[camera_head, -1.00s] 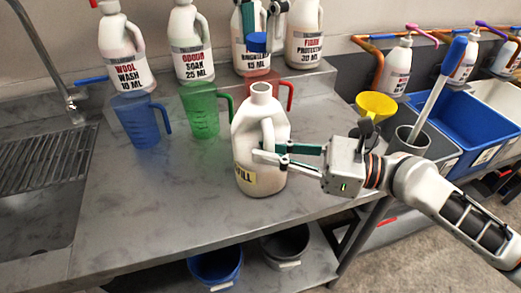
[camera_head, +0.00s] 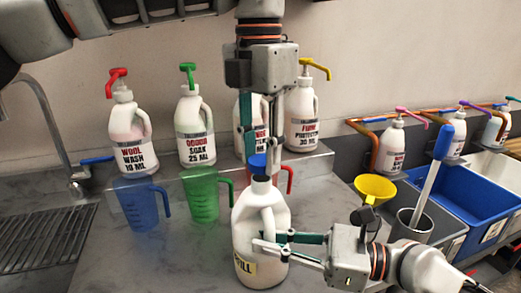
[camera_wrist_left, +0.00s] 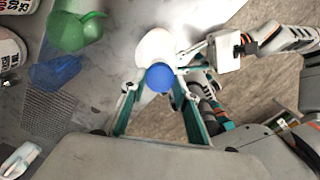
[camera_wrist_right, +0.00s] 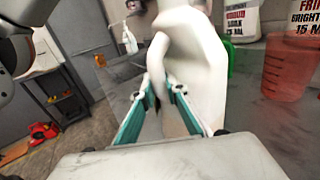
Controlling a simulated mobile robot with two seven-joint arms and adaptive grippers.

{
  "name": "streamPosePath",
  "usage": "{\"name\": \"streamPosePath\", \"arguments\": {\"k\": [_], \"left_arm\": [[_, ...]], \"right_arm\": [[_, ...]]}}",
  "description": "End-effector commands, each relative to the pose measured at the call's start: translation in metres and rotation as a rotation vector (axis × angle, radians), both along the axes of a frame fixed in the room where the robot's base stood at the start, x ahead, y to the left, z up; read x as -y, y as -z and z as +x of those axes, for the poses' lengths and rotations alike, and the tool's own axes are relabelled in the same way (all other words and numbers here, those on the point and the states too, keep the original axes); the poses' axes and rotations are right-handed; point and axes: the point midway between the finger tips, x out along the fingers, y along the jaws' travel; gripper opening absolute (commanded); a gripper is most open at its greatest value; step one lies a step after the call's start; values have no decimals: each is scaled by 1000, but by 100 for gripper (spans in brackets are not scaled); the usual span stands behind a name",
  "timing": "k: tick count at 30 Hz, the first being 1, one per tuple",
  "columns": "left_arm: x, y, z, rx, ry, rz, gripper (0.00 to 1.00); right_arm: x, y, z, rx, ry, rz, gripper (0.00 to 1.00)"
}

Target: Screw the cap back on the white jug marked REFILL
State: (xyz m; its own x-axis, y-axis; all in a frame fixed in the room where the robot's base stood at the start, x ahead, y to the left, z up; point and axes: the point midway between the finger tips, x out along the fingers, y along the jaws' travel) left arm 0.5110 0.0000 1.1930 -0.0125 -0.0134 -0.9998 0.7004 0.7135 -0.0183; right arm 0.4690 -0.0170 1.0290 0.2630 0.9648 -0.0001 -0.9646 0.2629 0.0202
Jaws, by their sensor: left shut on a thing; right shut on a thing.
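The white REFILL jug (camera_head: 248,232) stands upright on the grey counter, its yellow label partly visible at the lower left. My right gripper (camera_head: 270,246) is shut on the jug at its handle side; the right wrist view shows its fingers against the white jug (camera_wrist_right: 185,60). The blue cap (camera_head: 258,164) is at the mouth of the jug's neck, held from above by my left gripper (camera_head: 260,150). In the left wrist view the cap (camera_wrist_left: 159,77) sits between the fingers, over the jug (camera_wrist_left: 155,45). Whether its threads have engaged cannot be seen.
Blue (camera_head: 140,205) and green (camera_head: 202,195) measuring jugs stand left of the jug, a red one (camera_head: 283,178) behind it. Pump bottles (camera_head: 195,130) line the back ledge. A yellow funnel (camera_head: 374,188) and a grey pot (camera_head: 410,224) are at right.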

Motion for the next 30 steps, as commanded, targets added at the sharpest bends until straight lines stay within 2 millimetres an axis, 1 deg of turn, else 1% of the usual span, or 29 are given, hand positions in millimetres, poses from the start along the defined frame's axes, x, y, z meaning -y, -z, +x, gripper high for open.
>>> {"name": "streamPosePath", "arguments": {"k": [4, 12, 30], "left_arm": [[0, 3, 0, -1, 0, 1, 23], [0, 17, 0, -2, 0, -1, 23], [0, 19, 0, -1, 0, 0, 23]], "right_arm": [[0, 0, 0, 0, 0, 0, 0], [0, 0, 0, 0, 1, 0, 0], [0, 0, 0, 0, 1, 0, 0]]}}
